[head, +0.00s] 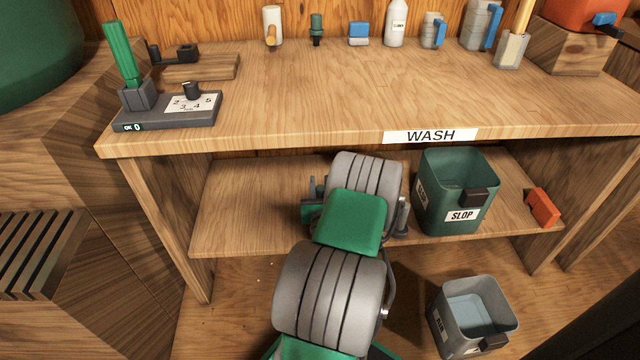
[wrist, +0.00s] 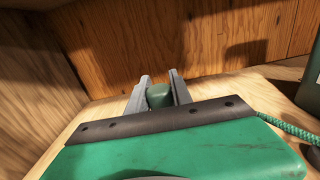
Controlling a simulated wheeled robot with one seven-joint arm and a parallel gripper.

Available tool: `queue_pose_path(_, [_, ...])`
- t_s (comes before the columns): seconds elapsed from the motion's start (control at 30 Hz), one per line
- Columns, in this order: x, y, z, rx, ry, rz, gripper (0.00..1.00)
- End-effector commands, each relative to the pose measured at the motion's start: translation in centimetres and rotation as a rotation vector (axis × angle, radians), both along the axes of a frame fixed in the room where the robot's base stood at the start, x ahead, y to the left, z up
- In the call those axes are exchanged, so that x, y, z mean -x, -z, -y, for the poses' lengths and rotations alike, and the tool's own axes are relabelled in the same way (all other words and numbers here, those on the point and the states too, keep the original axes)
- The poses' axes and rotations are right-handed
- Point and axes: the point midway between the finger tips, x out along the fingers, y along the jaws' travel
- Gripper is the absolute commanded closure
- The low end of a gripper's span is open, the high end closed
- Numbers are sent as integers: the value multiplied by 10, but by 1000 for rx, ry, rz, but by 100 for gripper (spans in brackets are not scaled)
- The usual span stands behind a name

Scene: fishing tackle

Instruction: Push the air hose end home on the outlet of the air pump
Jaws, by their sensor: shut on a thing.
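In the wrist view my gripper (wrist: 159,88) is shut on a short dark green cylinder, which I take to be the air hose end (wrist: 159,96). The fingers stand on either side of it. A green braided hose (wrist: 288,127) shows at the right, running out past the gripper body; its join to the held piece is hidden. In the head view my arm reaches down to the lower shelf and hides the gripper tips. I cannot make out the air pump or its outlet for certain in either view. Whether the held end touches anything is hidden.
The lower shelf (head: 240,222) lies under a bench top with a WASH label (head: 430,136). A green SLOP bin (head: 440,210) stands close right of my arm, with a red-orange block (head: 542,207) beyond. A grey bin (head: 450,325) stands on the floor.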

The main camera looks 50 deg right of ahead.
Motion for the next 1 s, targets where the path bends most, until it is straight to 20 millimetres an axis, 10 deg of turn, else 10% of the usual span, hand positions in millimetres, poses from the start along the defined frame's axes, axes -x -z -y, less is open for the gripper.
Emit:
queue_pose_path(0.97, [0, 26, 0, 0, 0, 0, 100])
queue_pose_path(1.0, [0, 24, 0, 1, 0, 1, 71])
